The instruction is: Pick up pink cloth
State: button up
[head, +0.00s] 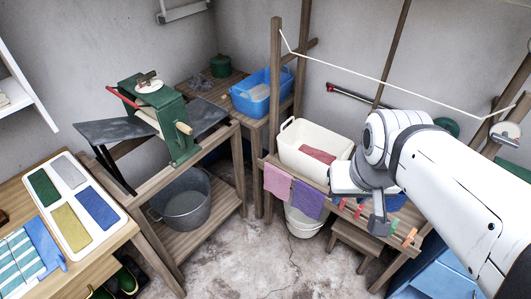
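A pink cloth (277,182) hangs over the front rail of a wooden stand, below the left side of a cream tub (301,134). A purple cloth (309,199) hangs beside it on the right. A reddish-pink cloth (318,154) lies inside the cream tub. My gripper (377,222) is at the right of the hanging cloths, in front of the stand, and apart from the pink cloth. Its fingers are seen at a poor angle, so their opening is unclear. I see no cloth in it.
Several coloured clothespins (359,211) sit along the rail near my gripper. A white bucket (303,222) and a small wooden stool (357,240) stand below. A green hand-cranked wringer (166,125) stands at left. A cord runs above the tub. Floor in the middle is clear.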

aim_at(277, 181)
jog(key=u, duration=0.25)
jog(key=i, duration=1)
jog(key=u, duration=0.05)
